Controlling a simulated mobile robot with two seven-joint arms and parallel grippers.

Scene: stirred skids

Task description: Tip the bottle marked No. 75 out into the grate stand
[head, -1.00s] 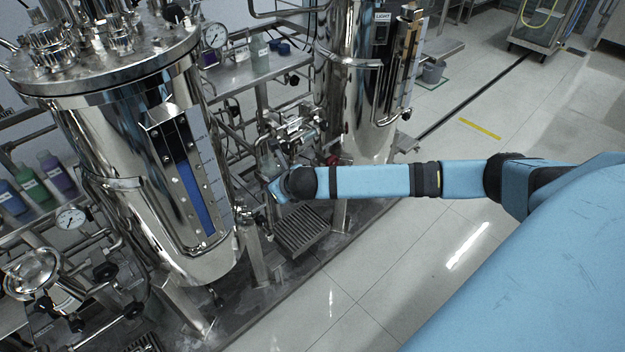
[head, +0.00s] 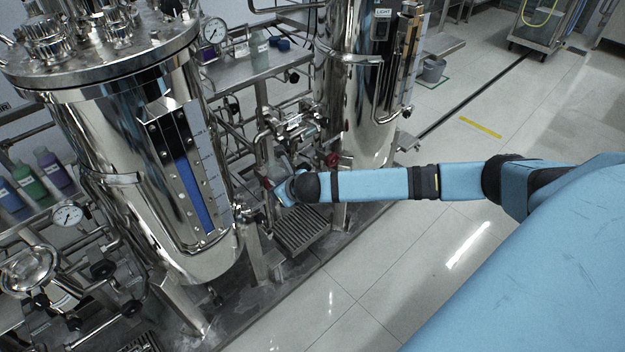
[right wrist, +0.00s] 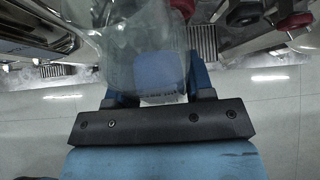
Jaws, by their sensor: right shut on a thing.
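My right gripper (right wrist: 155,88) is shut on a clear, see-through bottle (right wrist: 120,45) with a blue patch showing low down. Its marking cannot be read. In the head view the right gripper (head: 279,189) is small and partly hidden by its own wrist, in front of the pipework between the two steel tanks. The held bottle is hard to make out there. A slatted metal grate (head: 302,229) lies low, just below and right of the gripper. A slatted grate also shows in the right wrist view (right wrist: 203,42), beyond the bottle. My left gripper is not in view.
A large steel tank (head: 120,190) stands left, another (head: 350,90) behind the gripper. Pipes and valves (head: 292,130) crowd the gap. Coloured bottles (head: 28,185) stand at far left, others on a steel shelf (head: 240,75).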

